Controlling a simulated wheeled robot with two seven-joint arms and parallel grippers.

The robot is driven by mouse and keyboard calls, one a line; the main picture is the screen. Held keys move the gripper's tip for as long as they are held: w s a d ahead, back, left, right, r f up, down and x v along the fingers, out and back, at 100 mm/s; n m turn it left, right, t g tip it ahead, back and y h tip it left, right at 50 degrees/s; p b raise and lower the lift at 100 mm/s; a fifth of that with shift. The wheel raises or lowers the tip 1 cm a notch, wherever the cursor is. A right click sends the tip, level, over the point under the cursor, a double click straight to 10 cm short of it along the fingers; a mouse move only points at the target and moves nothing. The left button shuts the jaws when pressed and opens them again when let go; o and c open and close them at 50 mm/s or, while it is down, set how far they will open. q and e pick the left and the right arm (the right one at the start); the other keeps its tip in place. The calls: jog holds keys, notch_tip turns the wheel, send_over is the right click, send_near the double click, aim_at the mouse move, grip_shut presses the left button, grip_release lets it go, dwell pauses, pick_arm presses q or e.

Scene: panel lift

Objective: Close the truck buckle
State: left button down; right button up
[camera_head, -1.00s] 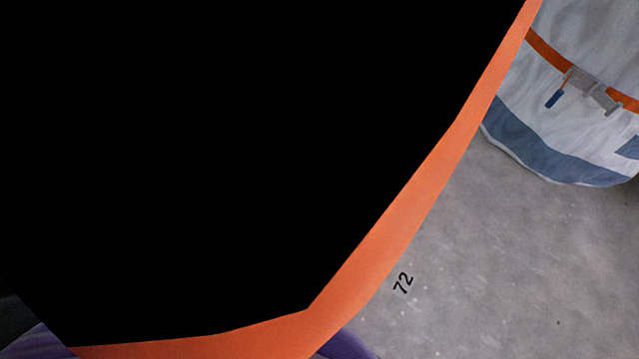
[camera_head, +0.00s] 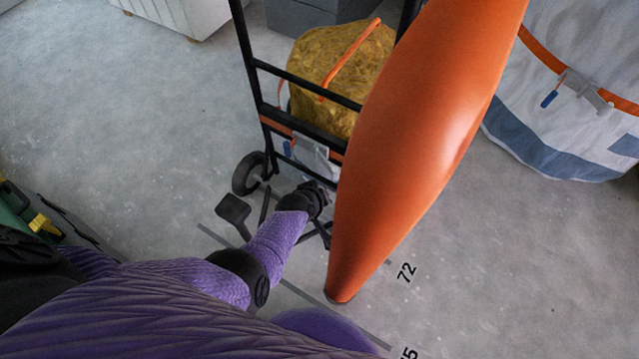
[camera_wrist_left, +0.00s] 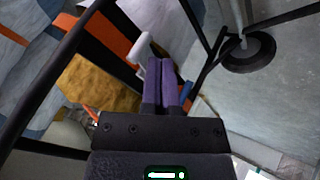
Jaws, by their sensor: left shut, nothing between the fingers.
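The black-framed hand truck (camera_head: 252,62) carries a gold sack (camera_head: 318,68) with an orange strap (camera_head: 352,58). Its buckle is low on the truck: light grey metal (camera_head: 316,158) and a small blue handle (camera_head: 287,148). My left gripper (camera_head: 318,193) is just below and in front of the buckle. In the left wrist view its purple fingers (camera_wrist_left: 158,66) are shut and empty. A pale grey piece (camera_wrist_left: 142,52) is left of the fingers and a blue piece (camera_wrist_left: 187,91) right. I cannot tell whether they touch. The right gripper is not in view.
A white bag (camera_head: 560,130) with an orange strap and another blue-handled buckle (camera_head: 580,90) stands at the right. A dark grey box (camera_head: 300,18) and a white cabinet (camera_head: 180,12) are behind. A large orange form hides the truck's right side.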

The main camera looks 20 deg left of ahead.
pick_arm(q)
jog(key=s+r+p, duration=0.1)
jog(key=r+p, duration=0.1)
jog(key=s+d+r+p, duration=0.1)
jog(key=s+r, duration=0.1)
jog(key=shift+s+d+r+p, duration=0.15)
jog(key=shift+s+r+p, duration=0.05)
jog(key=shift+r+p, duration=0.2)
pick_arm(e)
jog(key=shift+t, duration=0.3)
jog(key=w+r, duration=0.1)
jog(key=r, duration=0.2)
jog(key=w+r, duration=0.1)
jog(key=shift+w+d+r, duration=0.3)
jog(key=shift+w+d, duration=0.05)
pick_arm(q)
jog(key=shift+f, duration=0.1)
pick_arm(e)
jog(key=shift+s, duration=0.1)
